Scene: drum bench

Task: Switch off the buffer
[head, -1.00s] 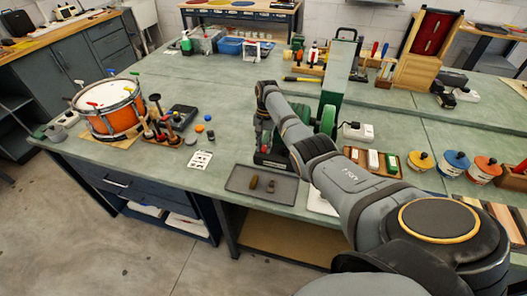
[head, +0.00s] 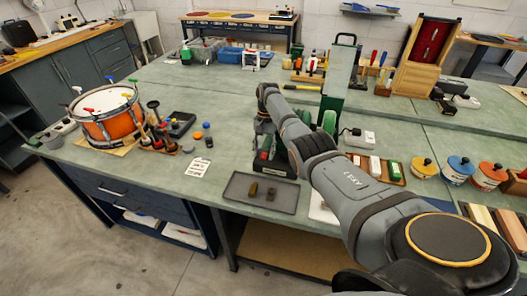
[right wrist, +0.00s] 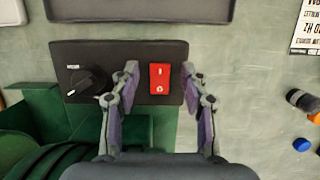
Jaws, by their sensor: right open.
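The buffer (head: 329,120) is a green machine on the bench, partly hidden behind my right arm in the head view. Its green body (right wrist: 40,130) also shows in the right wrist view. There, its black control panel (right wrist: 120,60) carries a black knob (right wrist: 85,82) on the left and a red rocker switch (right wrist: 159,78) on the right. My right gripper (right wrist: 163,74) is open, one finger on each side of the red switch, with nothing between them but the switch below. I cannot tell whether the fingers touch the panel, or which side of the rocker is pressed. My left gripper is out of view.
A grey tray (head: 232,189) with small pieces lies in front of the buffer. A printed card (head: 199,168) lies left of it, then small caps and an orange drum (head: 112,123). Several lidded jars (head: 457,168) stand right of my arm.

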